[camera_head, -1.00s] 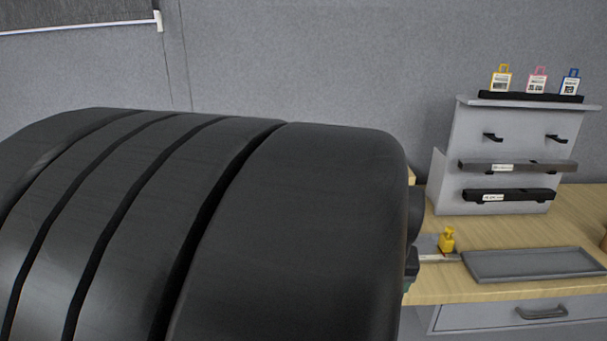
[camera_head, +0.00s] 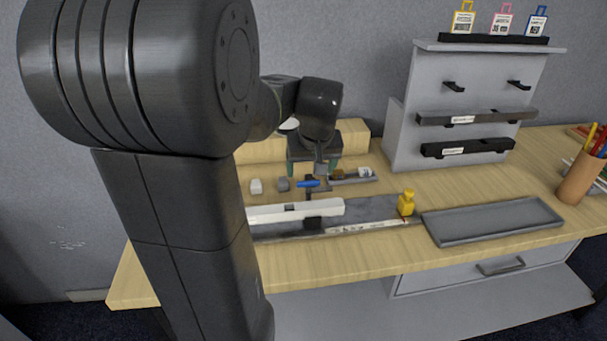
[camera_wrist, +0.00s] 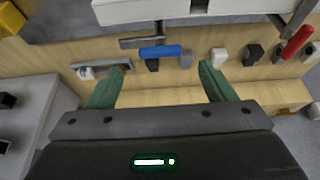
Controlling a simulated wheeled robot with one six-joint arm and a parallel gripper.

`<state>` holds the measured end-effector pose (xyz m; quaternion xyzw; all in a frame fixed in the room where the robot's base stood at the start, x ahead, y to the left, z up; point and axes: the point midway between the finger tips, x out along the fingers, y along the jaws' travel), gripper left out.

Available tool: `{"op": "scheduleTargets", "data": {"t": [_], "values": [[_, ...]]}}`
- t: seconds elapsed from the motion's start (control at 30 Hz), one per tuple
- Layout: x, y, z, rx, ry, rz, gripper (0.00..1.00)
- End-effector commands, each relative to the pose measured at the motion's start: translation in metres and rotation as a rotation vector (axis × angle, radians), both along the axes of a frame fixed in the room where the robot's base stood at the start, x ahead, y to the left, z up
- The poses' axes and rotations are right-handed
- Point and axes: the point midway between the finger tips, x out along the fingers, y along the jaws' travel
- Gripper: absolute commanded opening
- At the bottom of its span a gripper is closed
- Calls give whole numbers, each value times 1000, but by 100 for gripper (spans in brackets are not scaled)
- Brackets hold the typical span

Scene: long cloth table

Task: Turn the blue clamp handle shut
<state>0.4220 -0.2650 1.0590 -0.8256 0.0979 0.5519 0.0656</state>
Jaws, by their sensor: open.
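The blue clamp handle (camera_head: 308,184) is small and lies at the back of the table, just behind a white bar (camera_head: 295,210). In the wrist view the blue handle (camera_wrist: 160,52) lies sideways at the upper middle, beside a grey metal part (camera_wrist: 146,41) of the clamp. My gripper (camera_head: 314,170) is above and just behind the handle in the head view. In the wrist view my gripper (camera_wrist: 160,70) is open, with its green fingers spread wide. The handle is beyond the fingertips, between their lines, and nothing is held.
A yellow bottle-like object (camera_head: 406,203) stands right of the white bar. A grey tray (camera_head: 492,221) lies at the front right, below a grey rack (camera_head: 400,110). A red-handled tool (camera_wrist: 297,42) and small blocks line the table near the handle.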

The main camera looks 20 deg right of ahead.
Motion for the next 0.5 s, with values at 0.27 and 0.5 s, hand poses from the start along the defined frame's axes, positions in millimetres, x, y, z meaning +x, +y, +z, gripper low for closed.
{"op": "scheduleTargets", "data": {"t": [0.27,0.5], "values": [[16,-4,-40,1,2,1,76],[20,-4,-49,0,0,1,76]]}}
